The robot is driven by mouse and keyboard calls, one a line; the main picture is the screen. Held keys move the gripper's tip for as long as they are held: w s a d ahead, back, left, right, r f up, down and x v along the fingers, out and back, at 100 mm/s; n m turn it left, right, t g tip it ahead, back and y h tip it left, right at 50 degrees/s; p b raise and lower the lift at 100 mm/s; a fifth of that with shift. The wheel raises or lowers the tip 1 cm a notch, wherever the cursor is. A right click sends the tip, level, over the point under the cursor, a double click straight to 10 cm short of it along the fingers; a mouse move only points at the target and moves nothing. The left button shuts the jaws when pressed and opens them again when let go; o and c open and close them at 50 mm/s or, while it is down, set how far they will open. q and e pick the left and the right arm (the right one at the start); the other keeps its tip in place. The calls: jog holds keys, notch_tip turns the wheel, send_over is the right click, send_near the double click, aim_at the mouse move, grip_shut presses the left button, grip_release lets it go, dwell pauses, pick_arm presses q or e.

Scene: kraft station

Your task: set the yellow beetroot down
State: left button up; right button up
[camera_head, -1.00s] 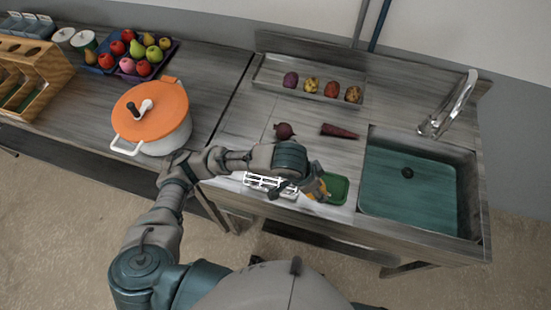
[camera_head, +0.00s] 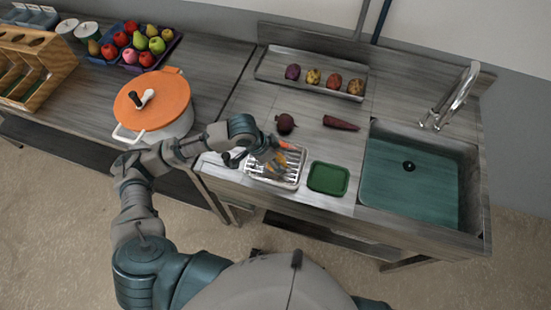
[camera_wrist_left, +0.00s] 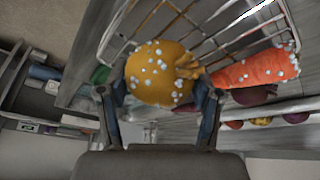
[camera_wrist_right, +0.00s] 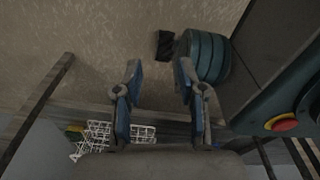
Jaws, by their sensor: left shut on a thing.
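The yellow beetroot (camera_wrist_left: 160,73), dotted with white specks, is between the fingers of my left gripper (camera_wrist_left: 160,100), which is shut on it. In the head view my left gripper (camera_head: 276,160) is at the wire rack (camera_head: 262,178), over its back part, and partly covers the beetroot (camera_head: 282,161). The rack's wires (camera_wrist_left: 118,28) show close behind the beetroot in the left wrist view. I cannot tell whether the beetroot touches them. An orange carrot (camera_wrist_left: 255,70) with white specks lies at the rack beside it. My right gripper (camera_wrist_right: 160,78) is open and empty, away from the counter.
A green tray (camera_head: 328,178) is right of the rack, then the sink (camera_head: 410,190). A dark red beetroot (camera_head: 285,124) and a purple carrot (camera_head: 341,123) lie behind. A metal tray (camera_head: 270,70) holds several vegetables. An orange-lidded pot (camera_head: 150,110) stands left.

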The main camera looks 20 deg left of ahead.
pick_arm(q)
jog(key=shift+a, duration=0.2)
jog(key=o, duration=1.3)
jog(key=shift+a, duration=0.25)
jog(key=shift+o, duration=0.8)
jog(key=shift+a+f, duration=0.1)
jog(key=shift+a, duration=0.2)
jog(key=shift+d+r, duration=0.2)
jog(key=shift+s+a+r, duration=0.1)
jog(key=shift+s+r, duration=0.1)
jog(key=shift+r, duration=1)
jog(key=p+v, duration=0.1)
jog(key=v, duration=0.3)
jog(key=shift+v, duration=2.7)
pick_arm(e)
jog(key=shift+s+d+r, duration=0.1)
jog(key=shift+s+d, duration=0.1)
jog(key=shift+s, duration=0.7)
jog(key=shift+s+d+r, duration=0.1)
jog(key=shift+s+d, duration=0.1)
jog(key=shift+s, duration=0.7)
